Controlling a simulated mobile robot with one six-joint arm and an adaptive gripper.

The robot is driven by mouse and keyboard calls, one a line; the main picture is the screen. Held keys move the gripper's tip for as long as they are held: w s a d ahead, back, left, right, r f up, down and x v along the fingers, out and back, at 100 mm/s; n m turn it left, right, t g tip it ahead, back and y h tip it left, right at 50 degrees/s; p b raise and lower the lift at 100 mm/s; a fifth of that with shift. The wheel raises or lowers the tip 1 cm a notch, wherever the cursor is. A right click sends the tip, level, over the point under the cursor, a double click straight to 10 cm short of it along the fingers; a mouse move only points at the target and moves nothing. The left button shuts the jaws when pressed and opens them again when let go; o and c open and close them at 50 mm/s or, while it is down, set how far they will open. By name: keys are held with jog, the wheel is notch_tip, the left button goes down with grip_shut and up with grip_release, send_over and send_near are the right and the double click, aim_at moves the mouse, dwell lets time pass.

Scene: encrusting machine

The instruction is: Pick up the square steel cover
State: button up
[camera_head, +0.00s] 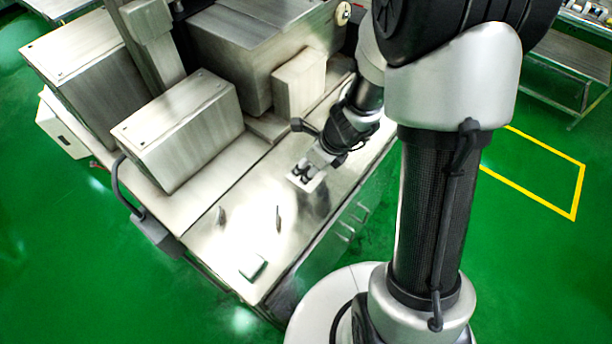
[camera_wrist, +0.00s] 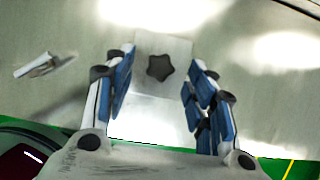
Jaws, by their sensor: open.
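The square steel cover (camera_wrist: 150,88) lies under my gripper in the wrist view, a pale plate with a black star-shaped knob (camera_wrist: 159,67) on top. In the head view the cover (camera_head: 305,183) shows as a small light square on the steel worktop, partly hidden by my gripper (camera_head: 313,168). My gripper (camera_wrist: 162,62) is open, with blue-padded fingers to the left and right of the knob and a clear gap on each side. Nothing is held. I cannot tell how high the fingertips are above the cover.
The worktop (camera_head: 200,240) bears two thin upright pieces (camera_head: 277,219) and a small greenish-edged block (camera_head: 252,267) towards its near end. Large steel housings (camera_head: 180,130) stand along its left and back. A small pale piece (camera_wrist: 38,66) lies left of my gripper in the wrist view.

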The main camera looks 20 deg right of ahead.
jog(key=shift+b+x, duration=0.35)
jog(key=shift+x, duration=0.7)
grip_shut()
